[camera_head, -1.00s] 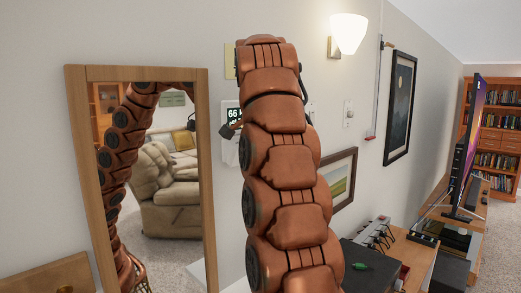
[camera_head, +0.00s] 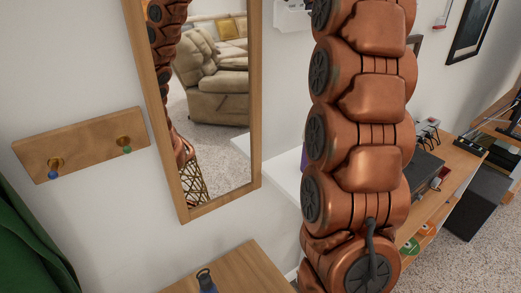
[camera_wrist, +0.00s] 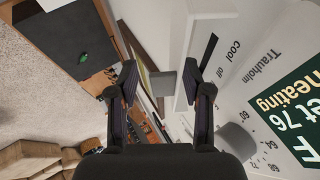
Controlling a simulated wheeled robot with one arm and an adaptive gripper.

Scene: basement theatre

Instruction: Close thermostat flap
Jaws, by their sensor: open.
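The thermostat (camera_wrist: 279,55) fills the right of the wrist view, seen close and turned, with a dark green display and printed words such as "heating", "cool" and "off". A white panel (camera_wrist: 186,92) stands out beside it, close to the right finger; it looks like the flap, swung open. Whether the finger touches it I cannot tell. My gripper (camera_wrist: 161,82) is open, with a small grey piece visible between or beyond its fingertips. In the head view only the white lower edge of the thermostat (camera_head: 293,15) shows at the top; my gripper is out of that picture.
A wood-framed mirror (camera_head: 167,110) hangs left of my arm, with a peg rack (camera_head: 85,143) further left. A white shelf (camera_head: 287,175) and a wooden desk (camera_head: 455,160) with a dark box (camera_head: 424,168) lie below and right.

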